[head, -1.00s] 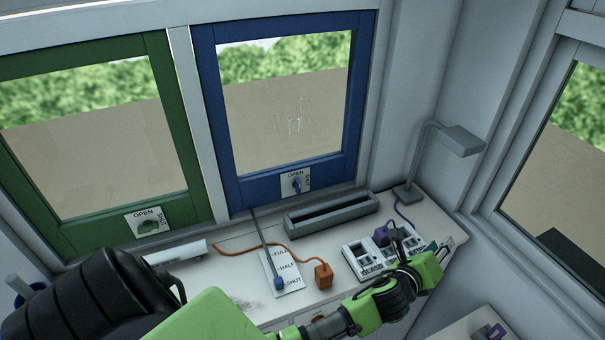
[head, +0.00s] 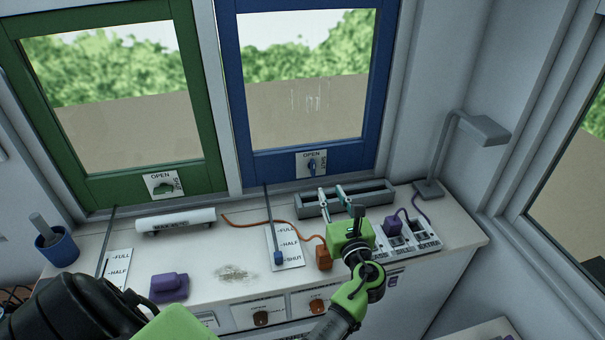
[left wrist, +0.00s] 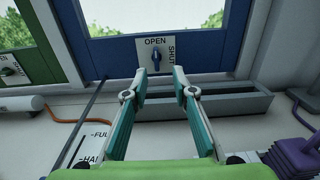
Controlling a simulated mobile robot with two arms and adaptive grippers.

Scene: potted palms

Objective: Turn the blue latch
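The blue latch (head: 311,167) is a small knob on a white plate at the bottom of the blue window frame (head: 300,160). The plate reads OPEN along its top and SHUT down its right side. In the left wrist view the latch (left wrist: 157,60) stands upright, its upper end toward OPEN. My left gripper (head: 332,193) is open and empty above the counter, pointing at the window. In the left wrist view its fingertips (left wrist: 160,78) sit either side of and below the latch, apart from it. My right gripper is not in view.
A grey trough (head: 372,196) lies under the blue window. A grey lamp (head: 430,188) stands right. A green window stands left.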

